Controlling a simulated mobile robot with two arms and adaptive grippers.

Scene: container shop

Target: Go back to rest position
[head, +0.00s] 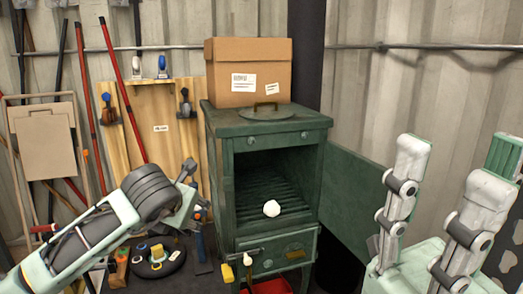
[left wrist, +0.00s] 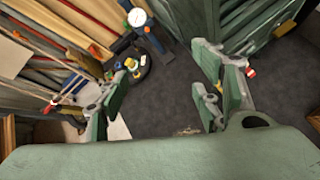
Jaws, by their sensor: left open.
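My left gripper (head: 190,200) is in front of the green stove's left side, apart from it, its arm coming in from the lower left. In the left wrist view its fingers (left wrist: 160,100) are spread, with nothing between them but dark floor beyond. My right gripper (head: 452,165) is large and close at the lower right, fingers pointing up and wide apart, with nothing between them. The green stove (head: 223,185) stands in the middle with its upper door (head: 350,190) swung open to the right.
Tools and long poles (head: 123,90) lean on the back wall at left. Several small items lie on a round dark base (head: 158,262) on the floor. A red container (head: 270,287) is under the stove.

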